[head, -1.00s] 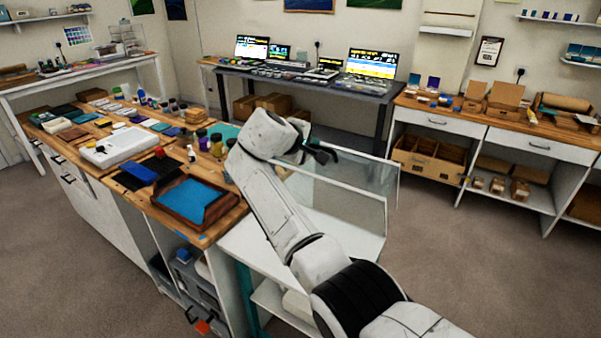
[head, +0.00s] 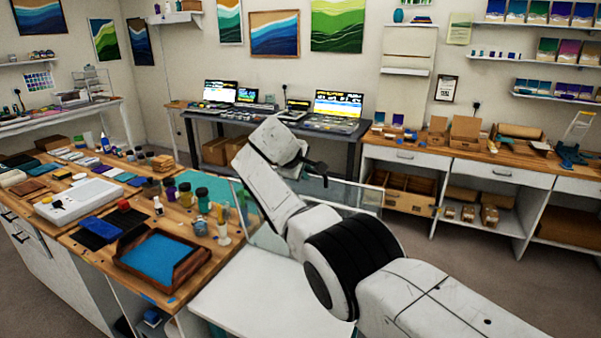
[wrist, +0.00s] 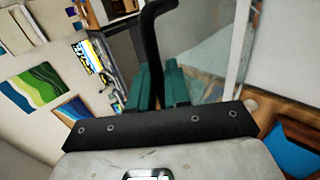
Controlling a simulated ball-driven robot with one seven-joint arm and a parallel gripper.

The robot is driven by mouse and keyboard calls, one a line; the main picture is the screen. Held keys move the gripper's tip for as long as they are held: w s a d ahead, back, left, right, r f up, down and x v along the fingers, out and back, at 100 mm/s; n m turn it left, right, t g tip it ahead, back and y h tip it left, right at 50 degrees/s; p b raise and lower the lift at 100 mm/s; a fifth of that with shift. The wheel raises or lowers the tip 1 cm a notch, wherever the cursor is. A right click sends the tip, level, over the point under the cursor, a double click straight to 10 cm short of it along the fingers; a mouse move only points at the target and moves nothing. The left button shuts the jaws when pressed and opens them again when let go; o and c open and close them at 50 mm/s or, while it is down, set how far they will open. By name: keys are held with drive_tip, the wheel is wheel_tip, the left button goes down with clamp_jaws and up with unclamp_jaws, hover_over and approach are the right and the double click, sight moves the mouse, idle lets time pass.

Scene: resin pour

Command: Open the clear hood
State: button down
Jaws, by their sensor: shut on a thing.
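The clear hood (head: 355,194) stands at the far side of a white-topped stand (head: 255,292) in the head view. Its see-through panes show behind and beside my arm, which covers much of it. In the wrist view a pane (wrist: 208,50) with a pale edge lies to the right of my fingers. My gripper (wrist: 158,75) has green fingers, shut around a dark curved bar (wrist: 154,30), which looks like the hood's handle. In the head view my gripper (head: 317,172) is small and dark at the hood's upper edge, and its grasp cannot be made out there.
The wooden workbench (head: 205,272) on the left holds a tray with a blue inside (head: 158,258), bottles and cups close to the hood. A dark table with screens (head: 345,132) stands behind. Grey floor (head: 410,240) is free to the right.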

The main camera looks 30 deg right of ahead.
drive_tip(key=shift+f, duration=0.15)
drive_tip(key=c, duration=1.3)
unclamp_jaws()
drive_tip(key=shift+c, duration=0.2)
drive_tip(key=b+v, duration=0.2)
drive_tip(key=v, duration=0.8)
drive_tip(key=shift+a+r, duration=0.2)
drive_tip(key=shift+r, duration=0.15)
drive_tip(key=shift+s, duration=0.1)
